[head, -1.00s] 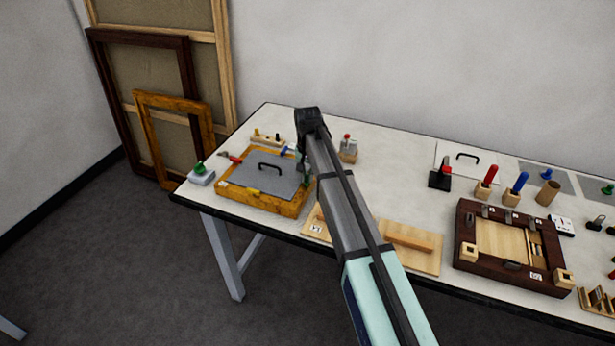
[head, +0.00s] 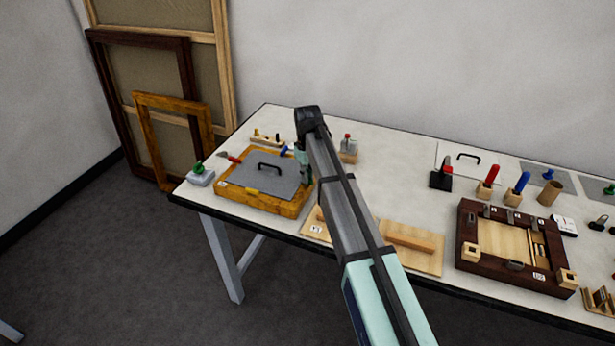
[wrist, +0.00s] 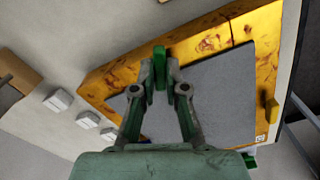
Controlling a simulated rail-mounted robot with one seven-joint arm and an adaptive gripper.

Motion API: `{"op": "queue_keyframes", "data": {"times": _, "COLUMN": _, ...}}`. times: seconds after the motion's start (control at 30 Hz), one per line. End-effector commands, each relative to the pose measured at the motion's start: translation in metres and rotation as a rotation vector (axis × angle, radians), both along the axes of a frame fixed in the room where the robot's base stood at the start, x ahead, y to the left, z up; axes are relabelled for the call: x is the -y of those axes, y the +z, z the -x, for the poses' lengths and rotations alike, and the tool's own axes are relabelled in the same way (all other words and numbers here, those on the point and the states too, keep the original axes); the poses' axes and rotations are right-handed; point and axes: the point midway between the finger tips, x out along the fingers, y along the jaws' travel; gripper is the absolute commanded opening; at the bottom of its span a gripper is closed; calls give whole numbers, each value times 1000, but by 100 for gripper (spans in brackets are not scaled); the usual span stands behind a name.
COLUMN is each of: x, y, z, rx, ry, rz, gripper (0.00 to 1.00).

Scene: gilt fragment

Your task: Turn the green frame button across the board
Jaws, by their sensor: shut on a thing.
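The gilt frame (head: 280,207) lies flat at the table's left end, with the grey board (head: 262,182) and its black handle inside it. In the wrist view the frame (wrist: 215,38) and board (wrist: 215,95) fill the middle. My gripper (wrist: 160,82) is shut on the green frame button (wrist: 159,58) at the frame's edge. The button looks lengthwise between the fingertips and seems to straddle the frame and board edge; its lower part is partly hidden. A yellow button (wrist: 271,108) sits on another side.
A grey block with a green knob (head: 200,176) stands left. A small block with a red-topped peg (head: 348,150) stands right. Wooden boards (head: 412,250) lie at the front.

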Motion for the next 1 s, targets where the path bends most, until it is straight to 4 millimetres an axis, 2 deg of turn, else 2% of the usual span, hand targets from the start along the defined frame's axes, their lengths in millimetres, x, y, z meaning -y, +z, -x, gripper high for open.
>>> {"op": "queue_keyframes", "data": {"times": 0.2, "x": 0, "y": -1, "z": 0, "rx": 0, "ry": 187, "rz": 0, "gripper": 0}}
{"op": "queue_keyframes", "data": {"times": 0.5, "x": 0, "y": -1, "z": 0, "rx": -1, "ry": 369, "rz": -1, "gripper": 0}}
{"op": "queue_keyframes", "data": {"times": 1.0, "x": 0, "y": 0, "z": 0, "rx": -1, "ry": 445, "rz": -1, "gripper": 0}}
